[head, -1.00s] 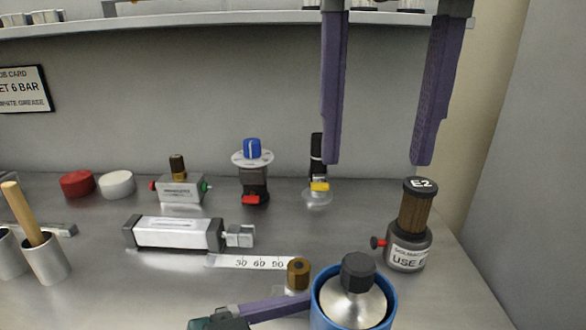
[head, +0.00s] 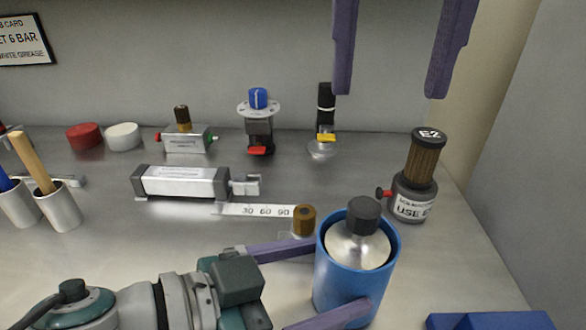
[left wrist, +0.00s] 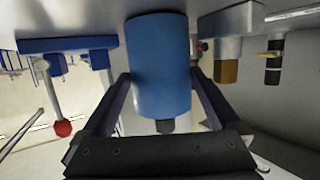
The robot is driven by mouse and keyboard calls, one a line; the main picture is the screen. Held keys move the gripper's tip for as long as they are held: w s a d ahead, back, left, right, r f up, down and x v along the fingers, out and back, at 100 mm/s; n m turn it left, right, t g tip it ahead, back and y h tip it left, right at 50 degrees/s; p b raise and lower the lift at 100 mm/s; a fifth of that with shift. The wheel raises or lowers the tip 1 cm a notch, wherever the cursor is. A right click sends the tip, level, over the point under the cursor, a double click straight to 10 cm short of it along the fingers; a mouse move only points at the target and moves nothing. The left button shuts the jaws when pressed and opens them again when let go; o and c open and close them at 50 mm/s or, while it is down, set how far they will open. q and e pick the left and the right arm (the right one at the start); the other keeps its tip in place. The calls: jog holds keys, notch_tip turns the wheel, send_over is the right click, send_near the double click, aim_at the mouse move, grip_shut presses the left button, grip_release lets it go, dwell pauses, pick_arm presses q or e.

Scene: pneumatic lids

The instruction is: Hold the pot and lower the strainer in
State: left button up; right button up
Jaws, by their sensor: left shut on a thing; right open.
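The blue pot (head: 350,280) stands upright at front right, with a silver dome and dark knob (head: 363,215) set in its mouth. My left gripper (head: 342,282) is shut on it, one finger on each side. In the left wrist view the pot (left wrist: 160,65) fills the gap between the fingers. A brown ribbed cylinder with a dark cap marked E2 (head: 426,158), seemingly the strainer, sits upright in a grey labelled bowl (head: 412,198) at right. My right gripper (head: 390,95) is open and empty, high up to the left of the E2 cap.
A silver cylinder (head: 182,183) and a printed scale (head: 262,211) with a brown knob (head: 303,220) lie left of the pot. Several valves, such as the blue-knobbed one (head: 258,135), line the back. A blue object (head: 490,321) is at bottom right.

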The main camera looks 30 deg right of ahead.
pick_arm(q)
jog(key=shift+f, duration=0.15)
jog(key=o, duration=0.8)
jog(key=shift+o, duration=0.2)
jog(key=v, duration=1.2)
